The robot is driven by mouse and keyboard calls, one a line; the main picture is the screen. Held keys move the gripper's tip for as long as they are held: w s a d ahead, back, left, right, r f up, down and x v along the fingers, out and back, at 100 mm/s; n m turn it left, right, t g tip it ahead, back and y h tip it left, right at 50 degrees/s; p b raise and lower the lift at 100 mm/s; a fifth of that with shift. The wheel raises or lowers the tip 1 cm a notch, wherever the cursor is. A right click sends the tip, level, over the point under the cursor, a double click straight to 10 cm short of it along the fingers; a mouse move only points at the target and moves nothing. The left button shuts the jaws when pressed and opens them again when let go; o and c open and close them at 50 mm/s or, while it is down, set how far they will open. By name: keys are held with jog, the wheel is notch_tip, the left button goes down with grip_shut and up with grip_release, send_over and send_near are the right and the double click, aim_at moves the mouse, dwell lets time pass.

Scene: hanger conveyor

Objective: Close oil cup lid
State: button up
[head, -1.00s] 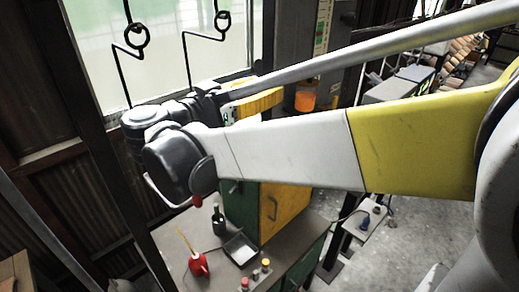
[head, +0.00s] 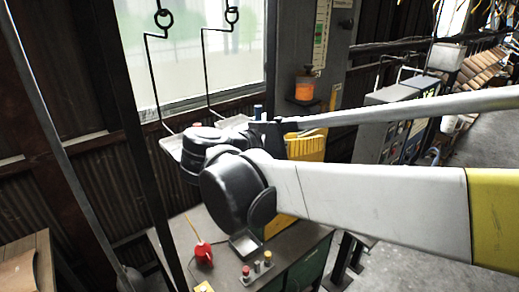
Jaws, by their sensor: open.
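An orange, cup-like vessel (head: 305,88) sits on a dark holder against the grey column, right of the window. It may be the oil cup; it is too small to tell how its lid stands.
The grey bench (head: 185,232) bears a small tray (head: 244,243) and a box with coloured buttons (head: 257,268). Hooked black hangers (head: 163,85) hang before the window. A grey control cabinet (head: 400,122) stands at right, with open floor near it.

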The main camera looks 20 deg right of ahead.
jog(key=shift+s+d+f+n+y+b, duration=0.15)
jog(key=shift+s+f+b, duration=0.1)
jog(key=shift+f, duration=0.35)
jog(key=shift+s+d+f+n+y+b, duration=0.1)
jog(key=shift+f+n+b, duration=0.1)
jog(key=shift+f, duration=0.45)
jog(key=shift+s+d+f+n+y+b, duration=0.15)
jog(key=shift+s+f+b, duration=0.1)
jog(key=shift+f, duration=0.35)
jog(key=shift+a+f, duration=0.1)
jog(key=s+a+f+n+y+b, duration=0.1)
jog(key=s+f+n+y+b, duration=0.25)
jog(key=f+b, duration=0.6)
jog(key=s+f+n+y+b, duration=0.2)
jog(key=s+f+y+b, duration=0.2)
jog(key=f, duration=1.1)
jog(key=s+a+f+n+y+b, duration=0.2)
jog(key=a+f+b, duration=0.2)
jog(key=f, duration=0.2)
jog(key=s+a+f+n+t+y+b, duration=0.1)
jog(key=a+f+n+y+b, duration=0.1)
jog(key=f, duration=0.4)
jog(key=shift+s+a+f+y+b, duration=0.4)
jog(key=shift+a+y+b, duration=0.35)
jog(key=shift+a+b, duration=0.3)
